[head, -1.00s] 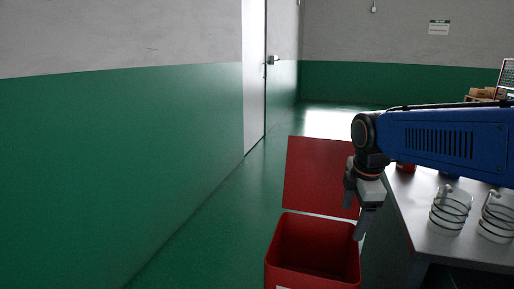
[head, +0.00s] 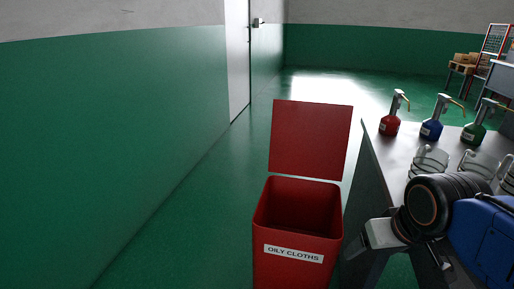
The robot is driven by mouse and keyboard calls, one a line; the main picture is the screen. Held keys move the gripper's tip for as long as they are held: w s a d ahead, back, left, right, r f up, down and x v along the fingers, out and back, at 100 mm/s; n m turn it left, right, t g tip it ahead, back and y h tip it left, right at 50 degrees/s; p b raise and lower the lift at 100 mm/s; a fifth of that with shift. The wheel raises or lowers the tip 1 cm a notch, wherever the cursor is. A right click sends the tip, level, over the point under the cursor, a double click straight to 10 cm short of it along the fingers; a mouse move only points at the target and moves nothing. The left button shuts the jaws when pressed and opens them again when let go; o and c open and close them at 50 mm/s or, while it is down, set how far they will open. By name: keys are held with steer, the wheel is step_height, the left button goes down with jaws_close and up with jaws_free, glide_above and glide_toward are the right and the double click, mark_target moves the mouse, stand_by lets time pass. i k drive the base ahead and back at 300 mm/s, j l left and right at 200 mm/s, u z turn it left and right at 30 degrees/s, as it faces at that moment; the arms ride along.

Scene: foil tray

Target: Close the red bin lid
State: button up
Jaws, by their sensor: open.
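The red bin (head: 290,272) stands on the green floor, left of the metal table, with a white "OILY CLOTHS" label on its front. Its red lid (head: 310,140) is open, standing nearly upright behind the rim. The bin's inside is dark and I cannot see any contents. My gripper (head: 352,252) is right of the bin, low beside the table's near corner. It is open and holds nothing that I can see. Its fingers are partly hidden by the gripper body, and it appears apart from the bin and lid.
The metal table (head: 380,150) carries a red pump bottle (head: 390,124), a blue one (head: 432,129), a green one (head: 474,132) and clear glass vessels (head: 430,160). A green-and-grey wall (head: 110,150) runs along the left. The floor between wall and bin is clear.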

mark_target(308, 139)
steer(key=k, duration=0.6)
steer(key=u, duration=1.5)
steer(key=i+j+u, duration=0.15)
steer(key=i, duration=0.5)
steer(key=i+j+u, duration=0.15)
steer(key=i, duration=0.55)
steer(key=i+l+z, duration=0.2)
steer(key=i+z, duration=0.2)
steer(key=i+l+z, duration=0.1)
steer(key=i+z, duration=0.7)
steer(key=i+j+z, duration=0.25)
steer(key=i+z, duration=0.15)
steer(key=i+l+z, duration=0.1)
steer(key=i+z, duration=0.25)
steer(key=i, duration=0.5)
steer(key=i+j+z, duration=0.2)
steer(key=i+z, duration=0.15)
steer(key=i, duration=0.5)
steer(key=i+l+z, duration=0.1)
steer(key=i+z, duration=0.2)
steer(key=i, duration=0.25)
steer(key=i+z, duration=0.3)
steer(key=i, duration=0.3)
steer(key=i+j+z, duration=0.35)
steer(key=i, duration=0.2)
steer(key=i+z, duration=0.65)
steer(key=z, duration=0.2)
steer(key=i+j+z, duration=0.15)
steer(key=i+z, duration=0.25)
steer(key=k, duration=0.1)
